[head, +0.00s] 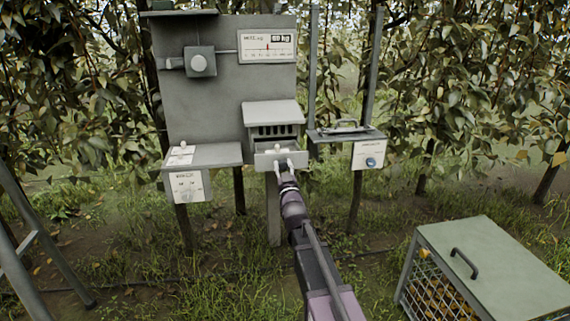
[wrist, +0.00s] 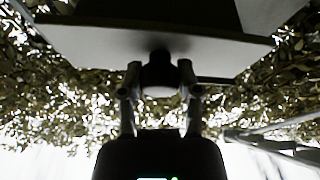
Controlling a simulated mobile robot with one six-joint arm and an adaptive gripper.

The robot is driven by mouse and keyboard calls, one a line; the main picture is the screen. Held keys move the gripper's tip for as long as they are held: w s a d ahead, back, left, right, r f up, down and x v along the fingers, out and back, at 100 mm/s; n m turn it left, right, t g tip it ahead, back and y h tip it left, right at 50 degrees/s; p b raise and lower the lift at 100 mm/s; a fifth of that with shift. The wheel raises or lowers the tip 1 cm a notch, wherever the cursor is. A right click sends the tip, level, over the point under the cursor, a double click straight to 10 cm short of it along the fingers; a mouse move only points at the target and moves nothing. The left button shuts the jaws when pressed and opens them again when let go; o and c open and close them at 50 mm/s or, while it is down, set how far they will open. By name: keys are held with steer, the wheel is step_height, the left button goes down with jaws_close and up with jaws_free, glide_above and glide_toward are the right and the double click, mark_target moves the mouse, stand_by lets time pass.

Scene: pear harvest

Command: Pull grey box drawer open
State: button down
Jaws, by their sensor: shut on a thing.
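The grey box (head: 272,114) with a sloped top and slatted front is mounted on the lower right of a grey panel. Its drawer (head: 264,160) shows as a pale front standing out below the slats, with a dark gap above it. My gripper (head: 284,166) reaches up to the drawer front from below. In the wrist view, its two fingers (wrist: 158,80) are shut on a dark round knob (wrist: 158,74) on the pale drawer front (wrist: 95,38). How far the drawer stands out is hard to tell.
Another box with a blue knob (head: 371,161) hangs at right, beside a handled lid (head: 345,132). A mesh-sided crate with a green lid (head: 495,262) stands at front right. Grass lies between.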

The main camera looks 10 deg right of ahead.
steer(key=shift+c, duration=1.5)
jaws_free()
